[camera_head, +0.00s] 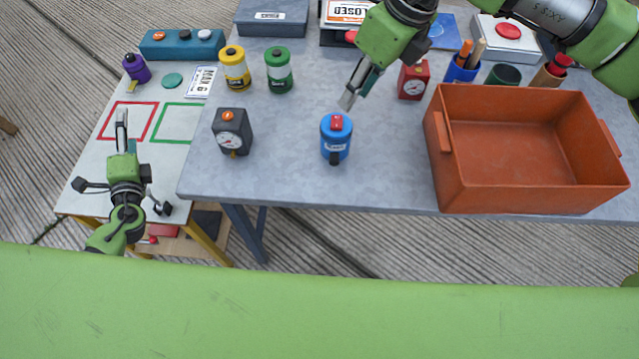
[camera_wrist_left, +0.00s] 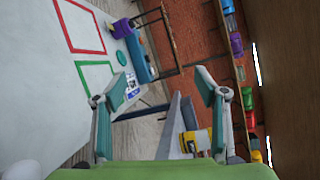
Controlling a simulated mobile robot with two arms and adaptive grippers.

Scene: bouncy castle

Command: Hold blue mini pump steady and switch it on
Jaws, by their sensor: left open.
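The blue mini pump (camera_head: 336,138) stands upright on the grey table, with a red switch on top and a dark nozzle toward the front edge. My right gripper (camera_head: 347,101) is above and behind it, pointing down, apart from it; its finger gap is unclear. My left gripper (camera_head: 121,113) is far left of the pump, over the white side table. In the left wrist view the left gripper (camera_wrist_left: 160,84) is open and empty; the pump cannot be made out there.
A black gauge box (camera_head: 233,132) stands left of the pump, and an orange crate (camera_head: 530,200) stands to its right. Yellow (camera_head: 234,68) and green (camera_head: 279,70) canisters and a red gauge box (camera_head: 413,80) are farther back. The table beside the pump is clear.

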